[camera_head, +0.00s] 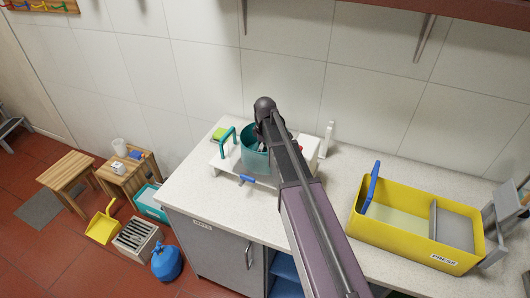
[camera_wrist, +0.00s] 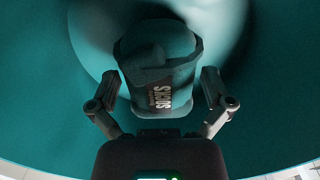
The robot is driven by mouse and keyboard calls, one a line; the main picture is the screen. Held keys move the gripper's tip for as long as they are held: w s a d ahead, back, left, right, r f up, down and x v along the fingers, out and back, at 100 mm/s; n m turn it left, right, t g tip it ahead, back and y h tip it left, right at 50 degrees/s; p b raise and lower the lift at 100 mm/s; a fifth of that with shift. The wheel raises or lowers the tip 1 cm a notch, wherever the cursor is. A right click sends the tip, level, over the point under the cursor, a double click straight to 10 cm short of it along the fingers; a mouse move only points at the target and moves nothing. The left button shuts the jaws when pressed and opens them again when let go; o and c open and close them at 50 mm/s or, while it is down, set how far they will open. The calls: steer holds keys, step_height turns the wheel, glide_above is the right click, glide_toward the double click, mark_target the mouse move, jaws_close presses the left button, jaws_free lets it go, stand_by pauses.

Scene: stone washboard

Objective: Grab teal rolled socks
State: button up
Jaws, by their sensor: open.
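The teal rolled socks (camera_wrist: 156,48), with a dark band marked SOCKS, lie inside a teal tub in the wrist view. My gripper (camera_wrist: 160,76) is open, with one finger on each side of the socks' band. I cannot tell whether the fingers touch it. The tub's curved inner wall (camera_wrist: 50,85) surrounds them. In the head view the tub (camera_head: 251,160) stands on the counter, and my arm reaches over it. The socks cannot be made out there, and my gripper is largely hidden by the arm.
A yellow mop bucket (camera_head: 400,228) stands on the counter (camera_head: 225,203) at right. The tiled wall (camera_head: 290,65) is close behind. Stools and a blue bag (camera_head: 166,263) are on the floor at left.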

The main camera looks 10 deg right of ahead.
steer(key=shift+c, duration=0.2)
steer(key=c, duration=1)
steer(key=shift+r, duration=0.2)
step_height(320, 180, up, 10)
steer(key=p, duration=1)
steer(key=shift+f, duration=0.2)
